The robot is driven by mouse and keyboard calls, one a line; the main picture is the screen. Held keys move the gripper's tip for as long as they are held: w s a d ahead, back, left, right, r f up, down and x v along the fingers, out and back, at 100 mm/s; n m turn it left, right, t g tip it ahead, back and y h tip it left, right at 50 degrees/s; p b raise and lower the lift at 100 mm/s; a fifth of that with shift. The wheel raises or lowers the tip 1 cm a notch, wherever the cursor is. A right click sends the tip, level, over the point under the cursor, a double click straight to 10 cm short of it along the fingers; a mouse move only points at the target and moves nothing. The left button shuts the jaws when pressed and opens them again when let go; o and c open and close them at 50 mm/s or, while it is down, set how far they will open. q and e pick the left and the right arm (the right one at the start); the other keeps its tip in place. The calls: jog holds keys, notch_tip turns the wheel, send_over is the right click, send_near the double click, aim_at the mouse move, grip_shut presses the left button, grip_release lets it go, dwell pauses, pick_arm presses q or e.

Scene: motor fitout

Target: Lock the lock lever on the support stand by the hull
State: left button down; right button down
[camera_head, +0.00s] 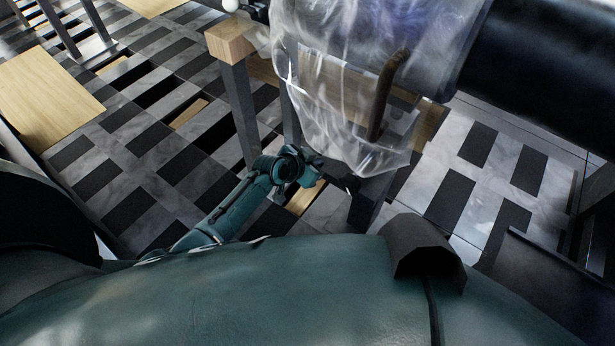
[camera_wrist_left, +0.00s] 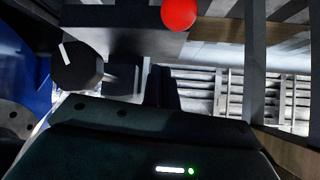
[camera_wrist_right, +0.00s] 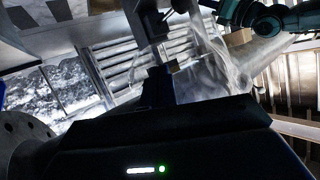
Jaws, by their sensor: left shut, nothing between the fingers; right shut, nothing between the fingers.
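The support stand (camera_head: 240,105) has dark legs and a wooden top block, beside a hull part wrapped in clear plastic (camera_head: 335,75). My left gripper (camera_head: 316,174) is shut and empty below the plastic, near the stand's legs. Its fingers (camera_wrist_left: 162,86) are apart from the red knob. My right gripper's fingers (camera_wrist_right: 158,86) are shut and empty; they are outside the head view.
A dark round knob-like part (camera_wrist_left: 78,66) is left of the left fingers. A brown rod (camera_head: 384,98) shows at the plastic. A large black cylinder (camera_head: 545,75) fills the upper right. The tiled floor (camera_head: 150,150) is mostly clear at left, beside a wooden panel (camera_head: 45,95).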

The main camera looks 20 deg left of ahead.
pick_arm(q)
jog(key=f, duration=0.1)
jog(key=s+a+f, duration=0.1)
jog(key=s+f, duration=0.1)
jog(key=shift+a, duration=0.25)
pick_arm(e)
jog(key=shift+s+d+r, duration=0.15)
jog(key=shift+s+d, duration=0.1)
jog(key=shift+d, duration=0.05)
jog(key=shift+w, duration=0.15)
